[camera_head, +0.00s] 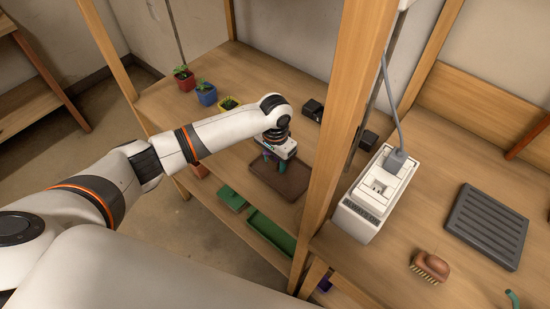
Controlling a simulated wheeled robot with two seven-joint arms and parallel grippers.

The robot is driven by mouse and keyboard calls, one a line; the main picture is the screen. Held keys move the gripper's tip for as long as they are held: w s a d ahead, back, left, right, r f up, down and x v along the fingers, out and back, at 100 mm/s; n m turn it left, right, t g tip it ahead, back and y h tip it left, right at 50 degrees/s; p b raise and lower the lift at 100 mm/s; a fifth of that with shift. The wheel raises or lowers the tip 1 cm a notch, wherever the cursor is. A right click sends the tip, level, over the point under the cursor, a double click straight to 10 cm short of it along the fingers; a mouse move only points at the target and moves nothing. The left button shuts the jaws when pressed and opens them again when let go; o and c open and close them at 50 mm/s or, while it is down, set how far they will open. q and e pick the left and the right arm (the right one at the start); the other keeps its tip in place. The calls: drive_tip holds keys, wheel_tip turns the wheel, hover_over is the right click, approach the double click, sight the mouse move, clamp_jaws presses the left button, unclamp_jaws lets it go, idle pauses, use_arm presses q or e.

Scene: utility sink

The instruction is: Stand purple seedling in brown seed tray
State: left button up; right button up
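The brown seed tray (292,184) lies on the wooden bench, left of the wooden post. My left gripper (275,162) points down over the tray's back left part. A small purple patch (267,155), seemingly the purple seedling's pot, shows right at its fingers. The gripper and wrist hide most of it, so I cannot tell if the fingers are shut on it or if it touches the tray. My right gripper is not in view.
Seedlings in red (184,78), blue (206,93) and yellow (229,104) pots stand at the back left of the bench. A wooden post (345,120) rises just right of the tray. Green trays (270,231) sit lower, in front. A white power unit (374,195) stands right of the post.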

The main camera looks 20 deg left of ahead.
use_arm(q)
drive_tip(key=shift+o, duration=0.8)
wheel_tip(320, 180, up, 12)
